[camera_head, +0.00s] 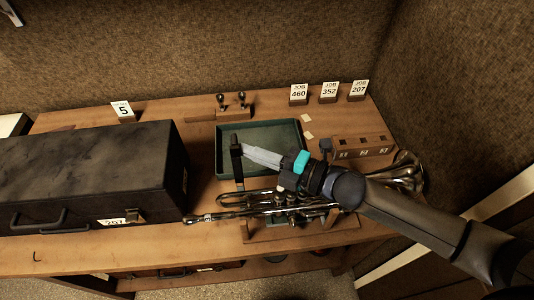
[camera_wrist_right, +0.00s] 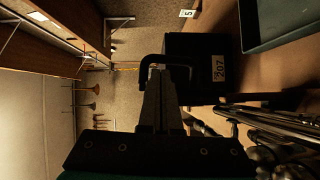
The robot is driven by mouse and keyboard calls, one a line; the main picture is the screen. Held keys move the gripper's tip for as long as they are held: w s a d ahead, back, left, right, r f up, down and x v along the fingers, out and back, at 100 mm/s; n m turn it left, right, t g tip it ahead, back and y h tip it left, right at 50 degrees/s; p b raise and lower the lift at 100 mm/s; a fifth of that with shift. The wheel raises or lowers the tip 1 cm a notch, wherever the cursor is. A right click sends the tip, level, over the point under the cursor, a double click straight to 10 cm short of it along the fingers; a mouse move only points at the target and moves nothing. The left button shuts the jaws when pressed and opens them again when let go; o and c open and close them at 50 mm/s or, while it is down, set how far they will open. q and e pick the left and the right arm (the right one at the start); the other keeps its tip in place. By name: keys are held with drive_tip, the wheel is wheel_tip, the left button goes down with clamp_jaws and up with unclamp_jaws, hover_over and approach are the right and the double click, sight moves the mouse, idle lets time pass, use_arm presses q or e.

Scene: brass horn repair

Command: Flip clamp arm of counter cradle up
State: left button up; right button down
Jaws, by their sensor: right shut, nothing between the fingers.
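The counter cradle (camera_head: 345,222) is a wooden base near the front edge of the bench, with a silver-coloured horn (camera_head: 235,213) lying across it. A dark upright bar (camera_head: 237,165), apparently the clamp arm, stands at the horn's left part. My right gripper (camera_head: 246,152) reaches in from the right above the horn. Its fingertips are close to the upper part of the bar; I cannot tell whether they touch. In the wrist view the fingers (camera_wrist_right: 160,80) are together and empty, with a dark loop beyond their tips. The horn (camera_wrist_right: 265,125) shows at lower right there.
A black case (camera_head: 90,175) with a 207 tag fills the bench's left side; it also shows in the wrist view (camera_wrist_right: 195,50). A green tray (camera_head: 290,127) lies behind the horn. A wooden block (camera_head: 362,146) and job cards (camera_head: 329,92) stand at the back right.

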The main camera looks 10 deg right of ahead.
drive_tip(key=shift+w+a, duration=0.3)
drive_tip(key=shift+a, duration=0.1)
use_arm(q)
drive_tip(key=shift+s, duration=0.2)
drive_tip(key=shift+s+f, duration=0.15)
drive_tip(key=shift+f, duration=0.05)
use_arm(e)
drive_tip(key=shift+w+f, duration=0.3)
drive_tip(key=shift+w, duration=0.5)
drive_tip(key=shift+d, duration=0.15)
